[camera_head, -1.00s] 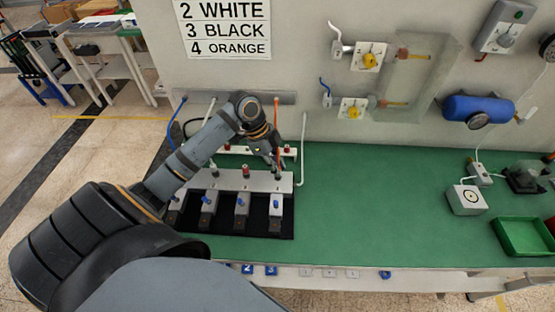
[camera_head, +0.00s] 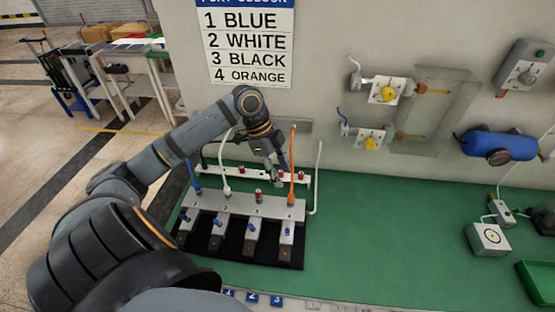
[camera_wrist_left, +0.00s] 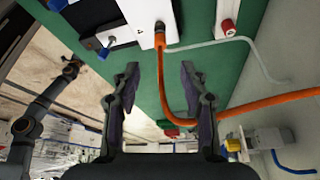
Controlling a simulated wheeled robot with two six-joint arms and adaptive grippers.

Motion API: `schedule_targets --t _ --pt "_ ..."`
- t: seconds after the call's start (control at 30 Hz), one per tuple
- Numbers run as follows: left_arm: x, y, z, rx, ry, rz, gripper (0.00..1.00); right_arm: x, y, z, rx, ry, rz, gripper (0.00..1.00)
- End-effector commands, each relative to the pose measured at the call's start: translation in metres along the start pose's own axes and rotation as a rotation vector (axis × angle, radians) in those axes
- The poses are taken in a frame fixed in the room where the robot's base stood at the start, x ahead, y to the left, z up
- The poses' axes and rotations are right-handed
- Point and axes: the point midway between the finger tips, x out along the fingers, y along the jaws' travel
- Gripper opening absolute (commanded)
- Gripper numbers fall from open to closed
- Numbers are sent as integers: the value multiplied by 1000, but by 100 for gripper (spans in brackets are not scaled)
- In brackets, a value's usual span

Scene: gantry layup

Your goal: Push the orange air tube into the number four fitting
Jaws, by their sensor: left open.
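The orange air tube (camera_head: 293,165) stands upright at the number four fitting (camera_head: 291,201), at the right end of the grey block (camera_head: 245,207). In the left wrist view the tube (camera_wrist_left: 183,112) meets the fitting collar (camera_wrist_left: 160,36) beside the printed 4, then bends away to the right. Its lower end appears seated in the collar, but the depth cannot be told. My left gripper (camera_head: 277,177) is behind the block, just left of the tube. In the wrist view its fingers (camera_wrist_left: 160,72) are apart, with a gap between them and the tube. My right gripper is not seen.
A blue tube (camera_head: 196,176) and a white tube (camera_head: 227,175) stand at fittings one and two. Fitting three (camera_head: 259,196) shows a red collar without a tube. A pale tube (camera_head: 318,180) stands to the right.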

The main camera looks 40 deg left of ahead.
Motion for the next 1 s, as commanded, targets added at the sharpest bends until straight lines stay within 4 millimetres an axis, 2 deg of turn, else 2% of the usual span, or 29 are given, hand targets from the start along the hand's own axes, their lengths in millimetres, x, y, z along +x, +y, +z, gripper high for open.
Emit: schedule_targets --t 0.1,0.27,1.0 --pt "-18 0 1 1 -5 -2 44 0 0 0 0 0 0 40" --pt "-30 0 0 0 -1 0 44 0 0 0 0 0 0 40" --pt "-31 0 0 0 1 1 44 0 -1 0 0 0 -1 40"
